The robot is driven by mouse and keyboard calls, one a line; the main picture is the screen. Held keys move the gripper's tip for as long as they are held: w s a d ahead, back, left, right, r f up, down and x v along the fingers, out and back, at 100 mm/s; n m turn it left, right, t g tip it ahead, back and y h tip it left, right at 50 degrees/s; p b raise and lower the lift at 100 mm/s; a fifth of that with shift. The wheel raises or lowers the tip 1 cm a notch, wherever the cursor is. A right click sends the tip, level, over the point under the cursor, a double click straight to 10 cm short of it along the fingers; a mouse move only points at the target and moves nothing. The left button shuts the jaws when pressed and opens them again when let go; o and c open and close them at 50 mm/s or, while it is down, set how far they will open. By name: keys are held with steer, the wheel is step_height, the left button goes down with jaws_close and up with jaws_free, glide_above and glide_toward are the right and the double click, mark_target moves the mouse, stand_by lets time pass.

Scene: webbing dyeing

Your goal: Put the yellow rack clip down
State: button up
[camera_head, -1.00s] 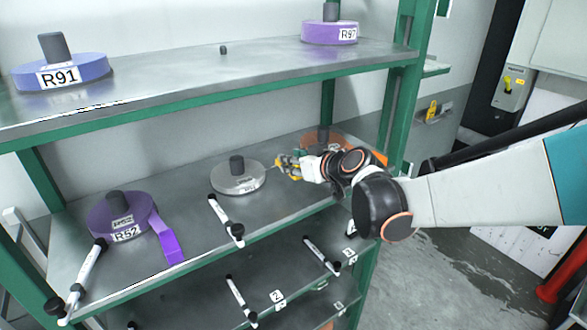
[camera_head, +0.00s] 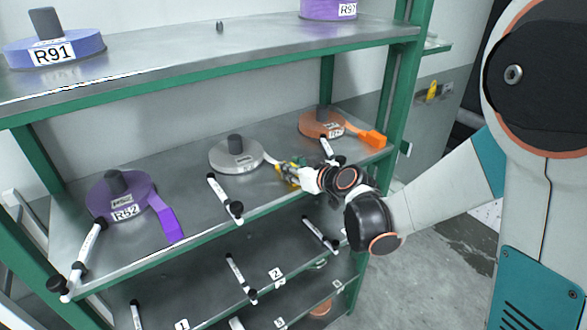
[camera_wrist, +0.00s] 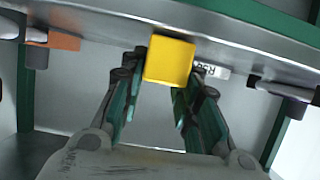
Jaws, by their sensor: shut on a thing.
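The yellow rack clip (camera_wrist: 168,60) shows as a bright yellow block between my fingertips in the wrist view. My gripper (camera_wrist: 162,88) is shut on it, with a dark green finger on each side. In the head view, my gripper (camera_head: 293,174) is over the middle shelf (camera_head: 200,220), right of the grey webbing roll (camera_head: 236,157). Only a little yellow of the clip (camera_head: 284,170) shows there. The roll's pale loose end (camera_head: 271,160) runs toward the clip. I cannot tell whether the clip touches the webbing or the shelf.
An orange roll (camera_head: 320,123) with an orange tail stands behind and right of my gripper. A purple roll, R52 (camera_head: 121,193), is at left. White rods with black ends (camera_head: 225,198) stick out along the shelf front. The upper shelf (camera_head: 190,62) hangs above.

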steer(key=shift+f, duration=0.15)
steer(key=o, duration=1.1)
